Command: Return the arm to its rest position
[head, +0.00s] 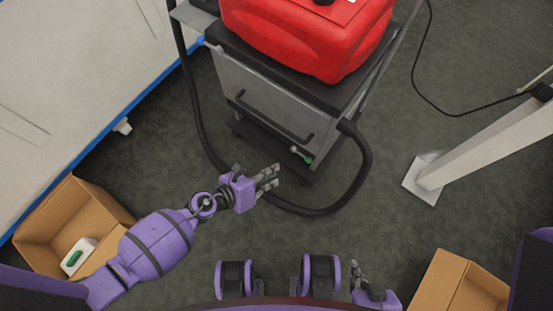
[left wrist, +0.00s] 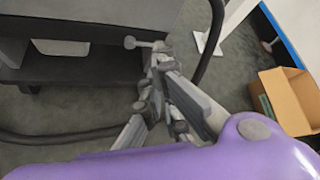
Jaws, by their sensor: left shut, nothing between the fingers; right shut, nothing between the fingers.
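My left arm reaches in from the left in the head view. Its left gripper (head: 272,176) is over the floor, in front of the cart's lower right part, with grey fingers together and nothing between them. The left gripper also shows in the left wrist view (left wrist: 160,62), its fingers pointing at the cart. My right gripper (head: 358,276) is low at the bottom of the head view, beside my base; its fingers are shut and empty. Most of my right arm is hidden.
A grey cart (head: 262,93) carries a red container (head: 310,35). A black hose (head: 352,185) loops on the floor near my left gripper. Cardboard boxes (head: 95,200) (head: 440,285) stand left and right. A white post (head: 480,150) is right.

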